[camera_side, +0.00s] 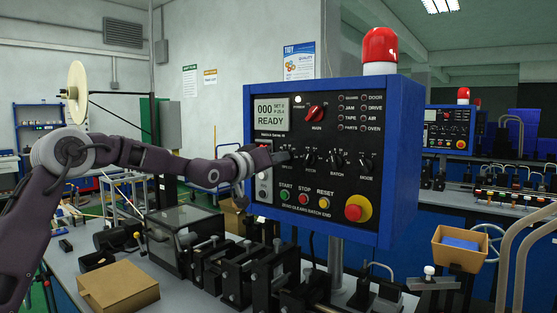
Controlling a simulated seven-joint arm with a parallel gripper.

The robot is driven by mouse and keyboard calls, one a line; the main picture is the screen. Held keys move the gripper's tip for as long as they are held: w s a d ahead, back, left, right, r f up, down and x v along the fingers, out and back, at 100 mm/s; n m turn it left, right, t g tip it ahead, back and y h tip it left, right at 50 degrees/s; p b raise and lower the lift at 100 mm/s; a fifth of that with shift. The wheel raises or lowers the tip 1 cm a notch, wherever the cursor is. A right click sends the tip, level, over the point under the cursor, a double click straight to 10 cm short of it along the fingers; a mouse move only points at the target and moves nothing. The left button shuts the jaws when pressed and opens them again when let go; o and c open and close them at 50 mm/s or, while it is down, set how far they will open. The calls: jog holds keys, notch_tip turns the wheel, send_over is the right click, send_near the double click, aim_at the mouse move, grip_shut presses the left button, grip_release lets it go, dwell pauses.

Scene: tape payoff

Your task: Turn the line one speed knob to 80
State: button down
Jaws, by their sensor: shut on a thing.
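The blue control panel (377,224) stands upright at the centre, with a black face. My gripper (279,157) reaches in from the left and is shut on the leftmost knob of the lower row, the speed knob (287,156). My fingers hide most of this knob, and its pointer and scale cannot be read. The panel's display (271,111) reads "000" and "READY". To the right in the same row are the pitch knob (310,159), the batch knob (337,160) and the mode knob (366,163).
A red main switch (316,113) sits above the knobs. Start (285,195), stop (304,199) and reset (325,202) buttons and a red emergency stop (357,208) lie below. Black machine parts (232,272) and a cardboard box (118,288) crowd the bench. A second panel stands behind right.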

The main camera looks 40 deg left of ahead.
jog(key=shift+a+m, duration=0.1)
jog(key=shift+m, duration=4)
jog(key=c, duration=1.5)
grip_release()
jog(key=shift+s, duration=0.1)
jog(key=s, duration=0.7)
